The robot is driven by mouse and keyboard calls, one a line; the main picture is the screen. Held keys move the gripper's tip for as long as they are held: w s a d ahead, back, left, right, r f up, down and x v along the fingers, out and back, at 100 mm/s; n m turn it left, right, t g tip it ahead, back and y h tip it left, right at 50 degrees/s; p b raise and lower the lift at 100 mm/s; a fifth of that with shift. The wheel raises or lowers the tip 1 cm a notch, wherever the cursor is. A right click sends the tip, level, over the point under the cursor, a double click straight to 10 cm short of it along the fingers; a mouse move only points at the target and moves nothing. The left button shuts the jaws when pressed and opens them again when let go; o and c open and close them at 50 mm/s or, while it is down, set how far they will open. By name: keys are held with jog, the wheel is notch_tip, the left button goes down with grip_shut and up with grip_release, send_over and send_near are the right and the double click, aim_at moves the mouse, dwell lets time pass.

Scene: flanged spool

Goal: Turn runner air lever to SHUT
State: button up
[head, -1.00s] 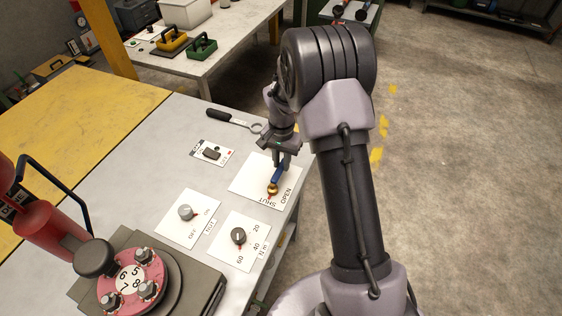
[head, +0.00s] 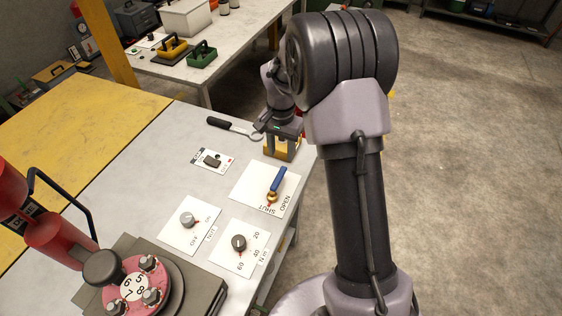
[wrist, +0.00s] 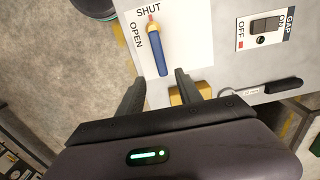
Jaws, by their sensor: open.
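The runner air lever has a blue handle (head: 278,180) on a brass hub (head: 271,196), mounted on a white plate (head: 246,185) marked SHUT and OPEN. In the wrist view, the blue handle (wrist: 159,54) extends toward my gripper from the hub. The red pointer (wrist: 151,17) at the hub's far side points at the word SHUT. My gripper (head: 282,152) is beyond the handle's free end, near the bench edge. In the wrist view, my gripper (wrist: 158,84) is open, with no handle between its fingers and a gap to the handle tip.
A yellow block (wrist: 186,95) sits by the right finger. A black-handled wrench (head: 233,127), the GAP switch (head: 212,160) and two knobs (head: 188,218) (head: 239,242) are on the bench. A red machine (head: 127,284) stands front left. Open floor lies right.

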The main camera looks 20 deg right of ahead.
notch_tip(320, 180, up, 8)
jog(key=p, duration=0.1)
jog(key=shift+p, duration=0.3)
jog(key=s+a+r+n+t+y+b, duration=0.1)
jog(key=s+a+r+t+b, duration=0.2)
jog(key=s, duration=0.4)
jog(key=s+a+r+n+b, duration=0.2)
jog(key=s+a+r+b, duration=0.25)
jog(key=s, duration=0.25)
jog(key=s+a+f+n+t+b, duration=0.1)
jog(key=s+a, duration=0.1)
jog(key=s, duration=0.4)
jog(key=s+a+f+t+y+b, duration=0.1)
jog(key=s+a, duration=0.1)
jog(key=s, duration=0.4)
jog(key=shift+s+f+n+t, duration=0.2)
jog(key=shift+f+n+t, duration=0.05)
jog(key=shift+n+t, duration=0.15)
